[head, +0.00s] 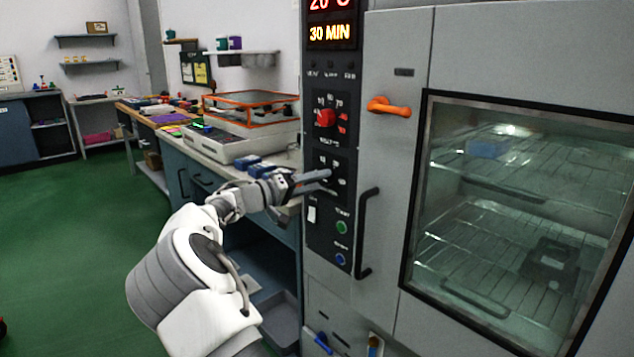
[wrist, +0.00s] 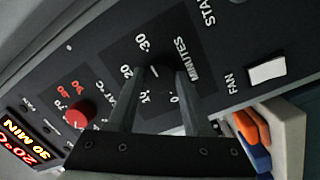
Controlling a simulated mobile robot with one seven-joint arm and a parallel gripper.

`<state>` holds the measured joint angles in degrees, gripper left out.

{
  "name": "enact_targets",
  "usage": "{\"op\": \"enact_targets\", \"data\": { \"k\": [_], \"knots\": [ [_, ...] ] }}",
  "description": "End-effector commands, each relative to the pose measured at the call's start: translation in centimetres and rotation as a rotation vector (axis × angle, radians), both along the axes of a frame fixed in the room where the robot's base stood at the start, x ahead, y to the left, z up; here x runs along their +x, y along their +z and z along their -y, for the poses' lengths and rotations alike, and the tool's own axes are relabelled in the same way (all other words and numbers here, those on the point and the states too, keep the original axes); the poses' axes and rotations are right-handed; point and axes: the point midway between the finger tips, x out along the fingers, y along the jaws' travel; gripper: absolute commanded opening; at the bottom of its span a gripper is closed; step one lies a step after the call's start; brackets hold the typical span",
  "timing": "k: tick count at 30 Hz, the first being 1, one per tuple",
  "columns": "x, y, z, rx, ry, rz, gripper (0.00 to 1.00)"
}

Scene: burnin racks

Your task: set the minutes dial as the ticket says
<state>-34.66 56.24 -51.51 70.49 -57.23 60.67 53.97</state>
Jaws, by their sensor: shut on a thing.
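The minutes dial (wrist: 160,84) is a dark knob on the black control panel, with 0, 10, 20 and 30 marked around it in the wrist view. My gripper (wrist: 158,76) is shut on it, one finger on each side. I cannot make out its pointer. In the head view my gripper (head: 325,176) reaches the panel from the left and largely hides the dial. The yellow display line (head: 330,33) reads 30 MIN; it also shows in the wrist view (wrist: 20,131). I cannot identify a readable ticket.
The red temperature knob (head: 325,118) is above the dial; the white fan switch (head: 312,214) is below. A black handle (head: 368,235) and orange latch (head: 388,106) project at the right. The oven window (head: 520,215) is closed. A workbench (head: 185,150) stands behind my arm.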

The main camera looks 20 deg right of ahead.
Motion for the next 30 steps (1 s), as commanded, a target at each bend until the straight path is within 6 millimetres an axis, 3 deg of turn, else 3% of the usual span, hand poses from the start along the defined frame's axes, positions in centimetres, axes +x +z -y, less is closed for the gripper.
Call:
{"op": "enact_targets", "data": {
  "k": [15, 16, 20, 21, 30],
  "knots": [
    [0.02, -0.01, -0.05, 0.009, 0.001, 0.021, 0.00],
    [0.01, 0.00, -0.04, 0.009, 0.001, 0.021, 0.52],
    [0.01, 0.00, -0.04, 0.009, 0.001, 0.020, 0.75],
    [0.01, 0.00, -0.03, 0.009, 0.001, 0.020, 0.80],
    [-0.02, 0.04, -0.15, 0.007, 0.000, 0.019, 0.80]
  ]
}}
